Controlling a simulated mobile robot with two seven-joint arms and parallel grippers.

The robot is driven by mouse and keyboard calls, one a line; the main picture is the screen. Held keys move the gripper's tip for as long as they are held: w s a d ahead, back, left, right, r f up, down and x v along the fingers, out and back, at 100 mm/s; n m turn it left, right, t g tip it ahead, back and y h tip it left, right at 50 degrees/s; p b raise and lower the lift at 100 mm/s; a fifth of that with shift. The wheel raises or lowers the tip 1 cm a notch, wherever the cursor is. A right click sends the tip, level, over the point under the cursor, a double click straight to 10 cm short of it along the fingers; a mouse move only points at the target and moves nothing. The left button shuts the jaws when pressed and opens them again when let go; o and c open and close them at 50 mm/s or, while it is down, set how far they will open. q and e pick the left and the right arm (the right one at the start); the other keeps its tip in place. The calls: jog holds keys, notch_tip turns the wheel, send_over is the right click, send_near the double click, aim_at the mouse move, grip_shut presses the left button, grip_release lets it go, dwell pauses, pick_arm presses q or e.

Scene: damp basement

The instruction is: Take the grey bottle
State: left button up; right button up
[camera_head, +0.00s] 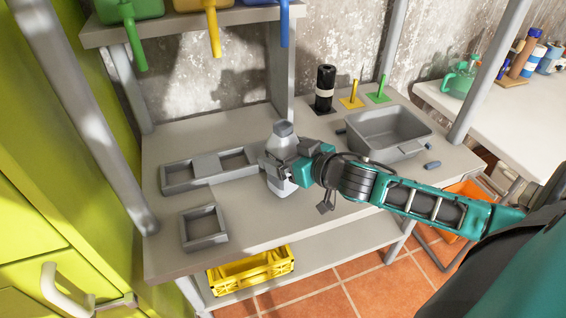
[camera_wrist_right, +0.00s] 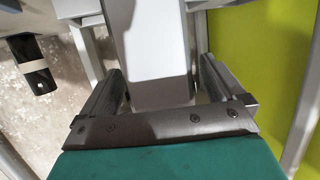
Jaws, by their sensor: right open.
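The grey bottle (camera_head: 281,186) stands upright on the grey workbench, with a darker grey cap. In the head view my right gripper (camera_head: 277,164) is at the bottle's middle, coming from the right. In the right wrist view the pale bottle (camera_wrist_right: 156,48) rises between the two fingers of my right gripper (camera_wrist_right: 160,85). The jaws are open, one finger on each side of the bottle. The gripper hides part of the bottle's body in the head view. My left gripper is not in view.
Grey divided trays (camera_head: 178,187) lie left of the bottle, with a square frame (camera_head: 203,243) in front. A grey basin (camera_head: 416,142), a black bottle (camera_head: 324,89) and yellow and green holders stand behind right. A shelf (camera_head: 188,21) overhangs the bench's back left.

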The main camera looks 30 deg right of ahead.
jog(key=shift+w+f, duration=0.15)
jog(key=shift+w, duration=0.25)
jog(key=shift+c, duration=0.2)
jog(key=c, duration=1.2)
